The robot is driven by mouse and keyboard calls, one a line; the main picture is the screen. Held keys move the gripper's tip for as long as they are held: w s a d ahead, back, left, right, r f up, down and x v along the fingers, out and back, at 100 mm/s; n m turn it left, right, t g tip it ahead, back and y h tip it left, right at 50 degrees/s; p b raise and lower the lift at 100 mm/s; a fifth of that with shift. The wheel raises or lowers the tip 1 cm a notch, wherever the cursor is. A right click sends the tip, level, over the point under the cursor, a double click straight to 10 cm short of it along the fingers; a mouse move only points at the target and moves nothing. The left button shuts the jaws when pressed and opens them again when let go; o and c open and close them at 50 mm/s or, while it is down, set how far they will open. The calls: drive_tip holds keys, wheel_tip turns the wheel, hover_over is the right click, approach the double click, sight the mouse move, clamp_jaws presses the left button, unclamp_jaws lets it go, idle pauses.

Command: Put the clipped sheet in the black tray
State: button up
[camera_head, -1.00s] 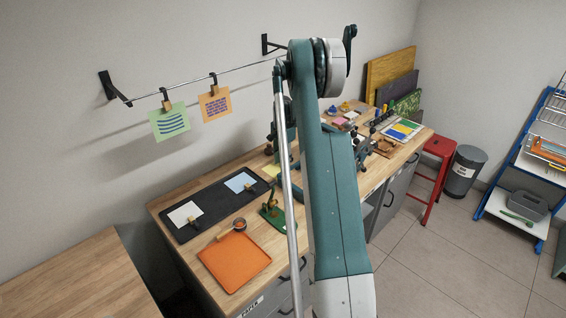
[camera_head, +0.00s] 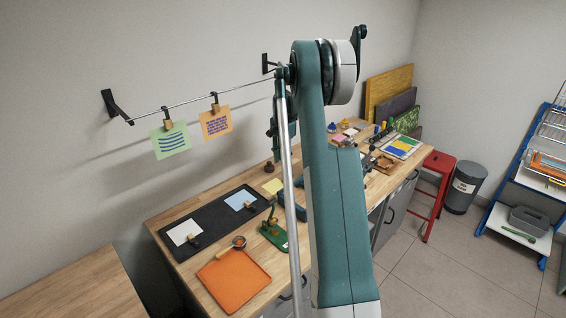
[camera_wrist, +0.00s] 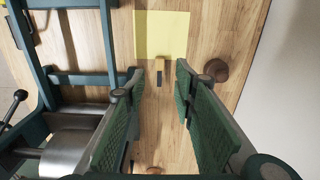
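A yellow sheet (camera_wrist: 162,35) with a wooden clip (camera_wrist: 159,70) at its near edge lies flat on the wooden bench in the wrist view. The sheet (camera_head: 273,185) also shows in the head view, right of the black tray. The black tray (camera_head: 213,218) holds a white sheet (camera_head: 184,232) and a light blue sheet (camera_head: 241,199), each with a clip. My gripper (camera_wrist: 157,85) is open in the wrist view, and the clip appears in line with the gap between its fingers, apart from them. My arm hides much of the bench in the head view.
Green (camera_head: 170,140) and orange (camera_head: 216,123) sheets hang clipped on a wall rod. A brown knob (camera_wrist: 216,70) stands beside the yellow sheet; a teal frame (camera_wrist: 75,80) is at left. An orange tray (camera_head: 232,280), round cup (camera_head: 238,242) and green tool (camera_head: 273,236) stand near the black tray.

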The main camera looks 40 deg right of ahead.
idle(0.4)
drive_tip(key=c, duration=0.3)
drive_tip(key=shift+f, duration=0.1)
drive_tip(key=shift+a+f, duration=0.2)
drive_tip(key=shift+f, duration=1.95)
drive_tip(key=shift+f, duration=0.1)
drive_tip(key=shift+f, duration=1.2)
